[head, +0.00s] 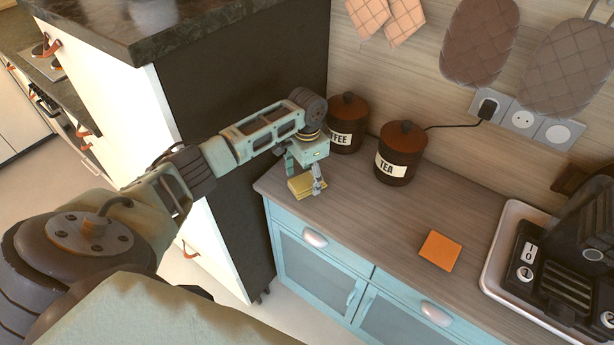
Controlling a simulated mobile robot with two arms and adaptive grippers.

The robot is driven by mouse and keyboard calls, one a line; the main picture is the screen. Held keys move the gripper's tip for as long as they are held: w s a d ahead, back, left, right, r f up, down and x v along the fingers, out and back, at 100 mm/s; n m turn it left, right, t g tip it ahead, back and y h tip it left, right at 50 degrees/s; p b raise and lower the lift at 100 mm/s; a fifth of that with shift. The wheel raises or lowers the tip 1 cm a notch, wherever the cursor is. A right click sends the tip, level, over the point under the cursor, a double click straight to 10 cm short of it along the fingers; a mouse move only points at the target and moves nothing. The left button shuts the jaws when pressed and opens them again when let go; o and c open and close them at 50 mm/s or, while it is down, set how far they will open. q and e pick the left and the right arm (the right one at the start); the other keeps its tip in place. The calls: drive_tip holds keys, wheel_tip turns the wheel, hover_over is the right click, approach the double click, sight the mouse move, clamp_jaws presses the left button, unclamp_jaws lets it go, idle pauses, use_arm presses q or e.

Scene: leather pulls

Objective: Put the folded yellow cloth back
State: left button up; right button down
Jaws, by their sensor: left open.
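The folded yellow cloth (300,186) lies at the left end of the wooden counter, near its front edge. My left gripper (302,184) is right over the cloth, pointing down, with its fingers apart on either side of it. The gripper is open, and I cannot tell whether the fingers touch the cloth. Part of the cloth is hidden by the gripper. My right gripper is not in view.
A coffee canister (346,124) and a tea canister (400,153) stand behind and right of the gripper. An orange square (439,250) lies on the counter (385,225). A white tray (497,262) with a dark appliance (560,262) stands at the right. The middle of the counter is clear.

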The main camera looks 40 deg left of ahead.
sight(307, 180)
use_arm(q)
wheel_tip(307, 180, up, 12)
drive_tip(key=b, duration=0.2)
